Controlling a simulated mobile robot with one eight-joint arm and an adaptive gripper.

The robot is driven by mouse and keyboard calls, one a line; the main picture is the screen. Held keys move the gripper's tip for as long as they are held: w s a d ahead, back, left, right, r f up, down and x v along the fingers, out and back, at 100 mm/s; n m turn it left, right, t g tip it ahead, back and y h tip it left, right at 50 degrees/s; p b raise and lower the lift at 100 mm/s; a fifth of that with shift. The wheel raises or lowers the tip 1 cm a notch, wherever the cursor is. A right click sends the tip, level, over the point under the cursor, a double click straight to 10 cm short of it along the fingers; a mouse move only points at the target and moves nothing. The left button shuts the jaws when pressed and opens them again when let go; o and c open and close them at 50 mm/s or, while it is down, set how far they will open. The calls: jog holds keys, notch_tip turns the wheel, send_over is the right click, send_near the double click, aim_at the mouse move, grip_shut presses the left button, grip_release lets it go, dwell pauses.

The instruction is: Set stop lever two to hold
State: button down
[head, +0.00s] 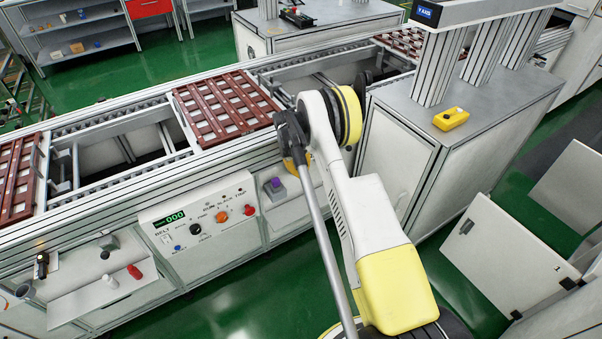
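A white control panel (200,240) is on the conveyor's front side, with a green display reading 000. It carries an orange knob (221,217), a black knob (195,229), a red button (249,210) and a blue button (178,248). I cannot make out which part is stop lever two or how it is set; the labels are too small. My white and yellow arm rises from the lower right and bends over the conveyor's front edge, right of the panel. My gripper cannot be made out; the arm hides that area.
The conveyor (120,118) runs across with brown slatted trays (228,104) on it. A grey cabinet (400,150) with a yellow device (451,118) stands right of my arm. A low shelf (95,300) with small items juts out at the left. Green floor is open in front.

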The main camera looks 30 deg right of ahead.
jog(key=c, duration=1.6)
grip_release()
jog(key=shift+o, duration=0.2)
notch_tip(320, 180, up, 12)
jog(key=a, duration=0.2)
jog(key=shift+w+a, duration=0.2)
jog(key=shift+w, duration=0.05)
jog(key=shift+f, duration=0.1)
